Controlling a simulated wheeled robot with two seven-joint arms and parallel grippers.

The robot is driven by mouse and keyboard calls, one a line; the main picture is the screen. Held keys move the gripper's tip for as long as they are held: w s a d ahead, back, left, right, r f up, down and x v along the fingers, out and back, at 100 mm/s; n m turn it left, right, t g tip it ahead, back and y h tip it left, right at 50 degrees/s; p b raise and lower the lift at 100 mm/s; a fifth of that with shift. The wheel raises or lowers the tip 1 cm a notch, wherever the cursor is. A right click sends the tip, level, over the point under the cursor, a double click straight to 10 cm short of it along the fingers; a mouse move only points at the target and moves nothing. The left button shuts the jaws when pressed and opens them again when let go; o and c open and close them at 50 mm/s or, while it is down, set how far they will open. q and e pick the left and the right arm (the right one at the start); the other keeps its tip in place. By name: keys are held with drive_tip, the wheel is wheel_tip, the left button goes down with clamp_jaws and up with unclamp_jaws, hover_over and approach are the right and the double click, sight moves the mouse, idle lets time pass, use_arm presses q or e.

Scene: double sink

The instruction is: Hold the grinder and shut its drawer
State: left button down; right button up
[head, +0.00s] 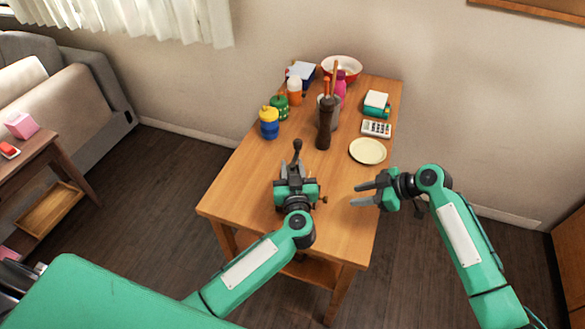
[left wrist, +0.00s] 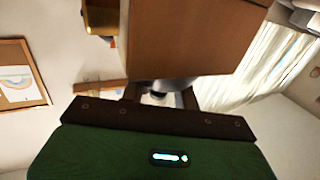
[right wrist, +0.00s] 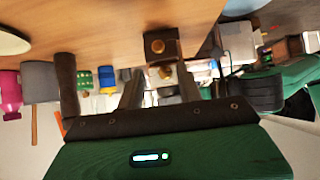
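The grinder has a dark crank knob (head: 297,147) standing up beyond my left gripper (head: 297,166). Its brown box body (left wrist: 195,35) shows large in the left wrist view, with a grey metal part below it. The drawer (right wrist: 160,45) stands out from the body and has a brass knob. My left gripper's fingers lie on both sides of the grinder's metal part; whether they press on it is unclear. My arm hides most of the body in the head view. My right gripper (head: 354,195) is open and empty, right of the grinder, pointing towards the drawer.
A dark pepper mill (head: 324,125) stands behind the grinder. A cream plate (head: 367,151), a calculator (head: 376,129) and a boxed stack (head: 376,103) lie at right. Blue-yellow (head: 268,122) and green (head: 280,106) jars stand at left. The table's front left is clear.

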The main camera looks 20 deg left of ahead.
use_arm(q)
drive_tip(key=c, duration=1.7)
unclamp_jaws()
drive_tip(key=shift+c, duration=0.2)
drive_tip(key=c, duration=0.3)
drive_tip(key=shift+c, duration=0.2)
